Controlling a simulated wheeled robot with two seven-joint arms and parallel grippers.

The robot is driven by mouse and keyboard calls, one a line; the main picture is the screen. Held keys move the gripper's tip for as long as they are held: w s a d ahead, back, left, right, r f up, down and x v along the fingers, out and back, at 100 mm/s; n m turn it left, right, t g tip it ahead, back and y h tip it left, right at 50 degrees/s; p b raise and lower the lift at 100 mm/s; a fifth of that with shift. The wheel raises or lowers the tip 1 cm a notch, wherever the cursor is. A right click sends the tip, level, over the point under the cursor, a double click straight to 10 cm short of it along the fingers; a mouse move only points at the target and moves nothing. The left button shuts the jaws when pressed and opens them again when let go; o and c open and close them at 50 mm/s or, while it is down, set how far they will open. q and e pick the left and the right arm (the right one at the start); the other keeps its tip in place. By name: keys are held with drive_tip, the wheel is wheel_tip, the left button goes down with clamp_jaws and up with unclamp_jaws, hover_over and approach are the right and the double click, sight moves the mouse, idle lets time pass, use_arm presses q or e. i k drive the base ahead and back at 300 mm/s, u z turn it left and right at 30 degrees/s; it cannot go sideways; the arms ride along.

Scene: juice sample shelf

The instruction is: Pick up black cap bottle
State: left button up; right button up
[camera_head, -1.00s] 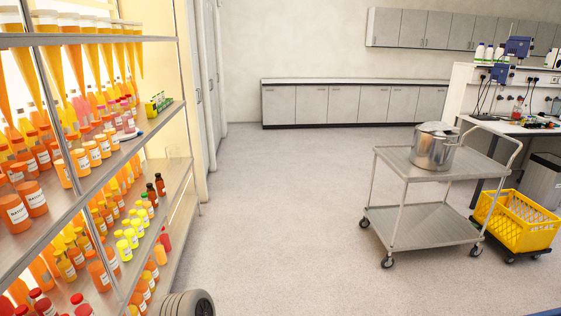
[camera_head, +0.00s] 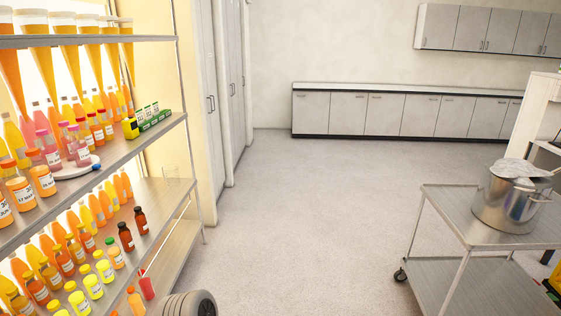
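Two brown bottles with dark caps stand upright on the middle shelf of the rack at the left. One brown bottle (camera_head: 141,221) stands farther back, and the other brown bottle (camera_head: 125,238) stands a little nearer and to the left. Neither of my grippers shows in the head view.
Yellow bottles (camera_head: 93,287) crowd near the brown ones. A steel cart (camera_head: 450,205) with a pot (camera_head: 510,200) stands at the right. Open floor (camera_head: 300,220) lies between rack and cart.

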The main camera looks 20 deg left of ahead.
sight(125, 237)
drive_tip(key=u, duration=0.45)
drive_tip(key=i, duration=1.8)
drive_tip(key=u, duration=1.9)
drive_tip(key=i, duration=0.9)
drive_tip(key=u, duration=0.9)
